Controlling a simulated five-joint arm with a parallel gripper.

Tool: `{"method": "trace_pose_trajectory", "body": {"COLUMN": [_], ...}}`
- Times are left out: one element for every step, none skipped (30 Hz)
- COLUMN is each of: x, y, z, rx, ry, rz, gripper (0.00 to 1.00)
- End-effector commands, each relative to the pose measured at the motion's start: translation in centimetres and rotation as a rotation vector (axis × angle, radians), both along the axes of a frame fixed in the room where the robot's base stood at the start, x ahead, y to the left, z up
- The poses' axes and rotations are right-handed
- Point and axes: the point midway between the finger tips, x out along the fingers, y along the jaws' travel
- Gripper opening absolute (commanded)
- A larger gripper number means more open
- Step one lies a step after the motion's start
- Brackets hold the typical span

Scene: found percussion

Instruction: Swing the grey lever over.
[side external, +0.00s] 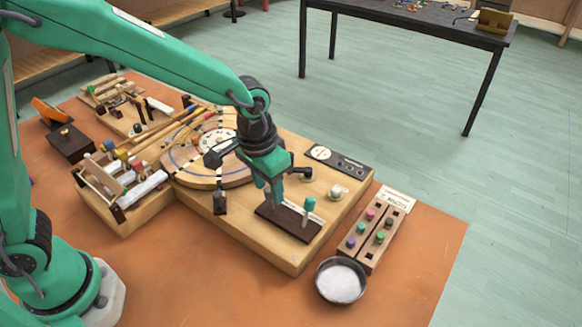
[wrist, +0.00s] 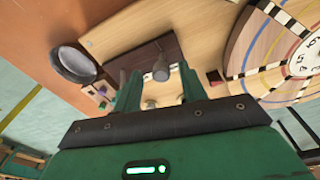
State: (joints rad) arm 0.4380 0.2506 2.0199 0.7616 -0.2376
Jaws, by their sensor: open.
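The grey lever's rounded grey knob (wrist: 160,70) shows in the wrist view, standing over a dark brown plate (wrist: 150,50). My gripper (wrist: 158,78) is open, with one green finger on each side of the knob. I cannot tell whether either finger touches it. In the side view my gripper (side external: 275,202) points down over the left part of the dark brown plate (side external: 290,224) and hides the grey lever. A teal-topped lever (side external: 308,206) stands upright on the same plate, just right of my gripper.
A wooden board carries a round disc (side external: 190,172) on the left, a white knob (side external: 338,192) and a dark dial panel (side external: 340,161). A peg block (side external: 366,254) and a bowl (side external: 341,283) stand at right. The orange tabletop (side external: 420,255) is clear at far right.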

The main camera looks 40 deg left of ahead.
Motion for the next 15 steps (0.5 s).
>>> {"method": "trace_pose_trajectory", "body": {"x": [0.0, 0.0, 0.0, 0.0, 0.0, -0.1, -0.1, -0.2, -0.2, -0.3, -0.3, -0.4, -0.4, -0.5, -0.5], "y": [0.0, 0.0, 0.0, 0.0, 0.0, 0.1, 0.1, 0.1, 0.1, 0.1, 0.1, 0.1, 0.2, 0.2, 0.2], "z": [0.3, 0.5, 0.8, 1.1, 1.4, 1.8, 2.1, 2.5, 3.0, 3.4, 3.9, 4.4, 4.8, 5.2, 5.6], "rx": [0.0, -0.002, -0.002, -0.002, -0.002, -0.002, -0.002, -0.002, -0.002, -0.002, -0.002, -0.002, -0.002, -0.002, -0.002], "ry": [-0.002, -0.003, -0.004, -0.005, -0.004, -0.004, -0.004, -0.004, -0.005, -0.005, -0.004, -0.005, -0.005, -0.004, -0.004], "rz": [0.0, 0.0, 0.0, 0.0, 0.0, 0.0, 0.0, 0.0, 0.0, 0.0, 0.0, 0.0, 0.0, -0.001, -0.001], "gripper": [0.41, 0.41, 0.41, 0.41, 0.41, 0.41, 0.41, 0.41, 0.41, 0.41, 0.41, 0.41, 0.41, 0.41, 0.41]}}
